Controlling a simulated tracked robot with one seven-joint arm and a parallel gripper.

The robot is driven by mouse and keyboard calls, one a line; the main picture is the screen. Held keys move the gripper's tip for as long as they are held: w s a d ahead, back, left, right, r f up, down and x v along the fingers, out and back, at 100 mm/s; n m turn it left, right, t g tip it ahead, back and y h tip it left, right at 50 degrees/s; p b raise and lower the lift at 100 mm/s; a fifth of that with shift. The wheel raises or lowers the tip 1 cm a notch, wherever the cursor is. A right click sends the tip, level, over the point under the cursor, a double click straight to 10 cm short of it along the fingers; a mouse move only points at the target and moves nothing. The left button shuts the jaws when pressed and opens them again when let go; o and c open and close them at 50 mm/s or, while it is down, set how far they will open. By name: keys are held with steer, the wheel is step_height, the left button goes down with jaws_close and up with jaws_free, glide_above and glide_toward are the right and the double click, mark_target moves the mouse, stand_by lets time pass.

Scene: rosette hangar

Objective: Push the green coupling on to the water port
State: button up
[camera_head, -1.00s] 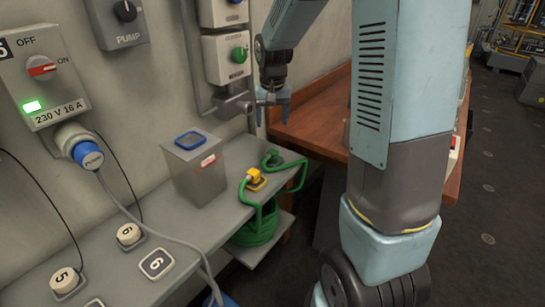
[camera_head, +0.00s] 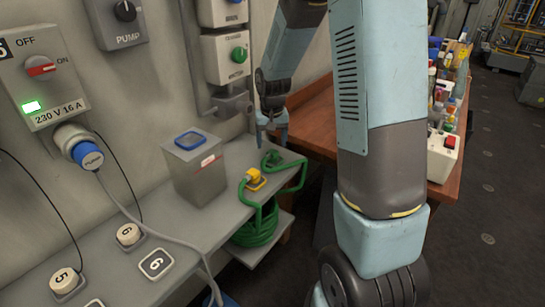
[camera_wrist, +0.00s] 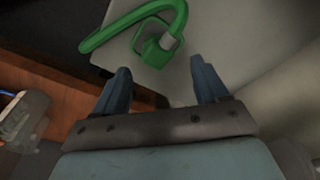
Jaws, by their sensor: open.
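The green coupling (camera_head: 272,158) lies on the grey shelf (camera_head: 215,215) near its far right end, joined to a green hose. In the wrist view the coupling (camera_wrist: 155,54) lies just ahead of my fingertips, with a grey end piece beside it and a loop of hose around it. My gripper (camera_head: 272,138) is open and empty, pointing down over the coupling; its two fingers (camera_wrist: 160,68) show apart in the wrist view. A grey pipe fitting (camera_head: 232,104) sits on the wall under the green-knob box, left of my gripper; I take it for the water port.
A yellow fitting (camera_head: 254,179) and a grey bin with a blue-rimmed lid (camera_head: 196,172) stand left of the coupling. The green hose coil (camera_head: 258,228) hangs below. A wooden bench (camera_head: 312,118) lies behind, holding several bottles.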

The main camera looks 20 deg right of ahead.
mark_target(272, 151)
steer(key=shift+w+d+f, duration=0.1)
steer(key=shift+f, duration=1.2)
steer(key=shift+w+d+f, duration=0.1)
steer(key=shift+f, duration=1.2)
steer(key=shift+c, duration=0.3)
steer(key=c, duration=1)
steer(key=shift+r, duration=0.1)
